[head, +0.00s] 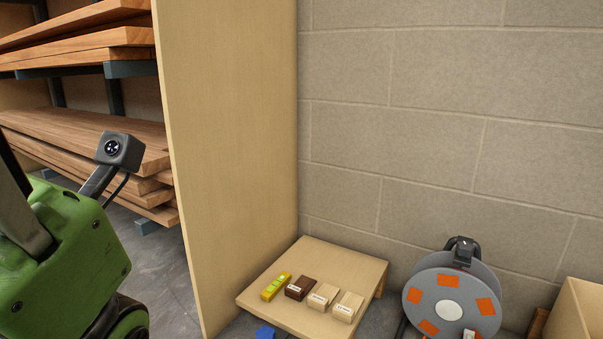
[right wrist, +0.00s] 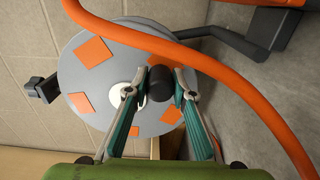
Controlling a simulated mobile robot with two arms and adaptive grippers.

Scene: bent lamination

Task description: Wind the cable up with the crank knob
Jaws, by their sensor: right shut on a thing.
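The cable reel (head: 466,290) stands at the lower right of the head view, a grey disc with orange patches and a pale hub. In the right wrist view the reel (right wrist: 112,80) fills the left and middle. My right gripper (right wrist: 162,78) is shut on the black crank knob (right wrist: 160,86), a finger on each side of it, in front of the reel's face near the hub. The orange cable (right wrist: 215,65) curves across the right wrist view from upper left to lower right. My left gripper's fingers are not in view; only part of that arm shows.
A low wooden table (head: 327,256) left of the reel holds several small blocks. A tall wooden panel (head: 230,150) separates it from a rack of planks (head: 80,125). A wooden box (head: 580,310) stands right of the reel. A block wall (head: 440,120) is behind.

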